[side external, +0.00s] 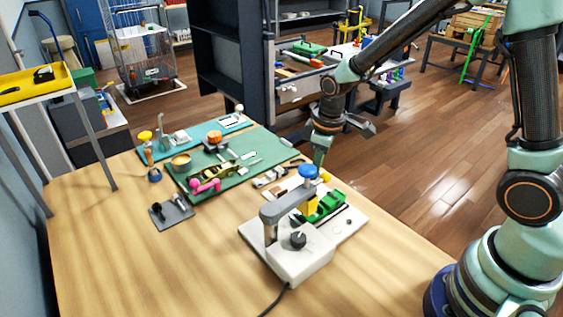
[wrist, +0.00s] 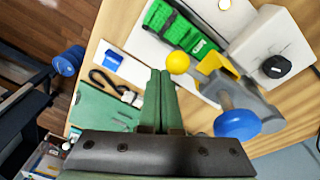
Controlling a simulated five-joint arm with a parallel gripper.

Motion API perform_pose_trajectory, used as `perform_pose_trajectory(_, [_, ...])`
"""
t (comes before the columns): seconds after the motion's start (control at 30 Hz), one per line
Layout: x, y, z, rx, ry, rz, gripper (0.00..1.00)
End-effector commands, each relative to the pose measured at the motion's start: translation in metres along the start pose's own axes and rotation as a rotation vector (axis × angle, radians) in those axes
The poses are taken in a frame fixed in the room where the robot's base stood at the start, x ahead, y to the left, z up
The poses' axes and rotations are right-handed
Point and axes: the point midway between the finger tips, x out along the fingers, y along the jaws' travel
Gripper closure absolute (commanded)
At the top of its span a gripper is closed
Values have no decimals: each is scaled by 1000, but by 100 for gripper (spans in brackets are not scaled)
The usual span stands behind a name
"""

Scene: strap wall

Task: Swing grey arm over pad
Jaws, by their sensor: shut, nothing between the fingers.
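A white device with a black dial (side external: 298,240) stands on a white base plate (side external: 345,233) on the wooden table. Its grey arm (side external: 285,207) ends in a blue knob (side external: 308,171); a yellow part (side external: 308,207) sits beneath it. A green block with a dark strap (side external: 328,203) lies beside it on the plate. In the wrist view the grey arm and blue knob (wrist: 238,122) are right of my fingers. My gripper (side external: 319,157) is shut and empty, just above and behind the knob in the side view; its fingers (wrist: 160,75) touch each other. I cannot tell which surface is the pad.
A yellow ball (wrist: 178,63) stands close to my fingertips in the wrist view. A green mat (side external: 230,175) with several tools lies left of the device. A dark grey plate (side external: 171,213) lies nearer. The table's front left is clear. A cable (side external: 272,303) runs off the front.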

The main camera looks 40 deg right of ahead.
Motion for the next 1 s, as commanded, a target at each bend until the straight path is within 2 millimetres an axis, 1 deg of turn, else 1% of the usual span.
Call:
perform_pose_trajectory(0.03, [-1, -1, 3, 1, 1, 1, 100])
perform_pose_trajectory(0.17, [-2, 0, 2, 0, 1, 1, 100])
perform_pose_trajectory(0.27, [-7, 1, 0, 0, 2, 1, 100])
perform_pose_trajectory(1.0, [-51, 9, -15, -1, 3, 2, 100])
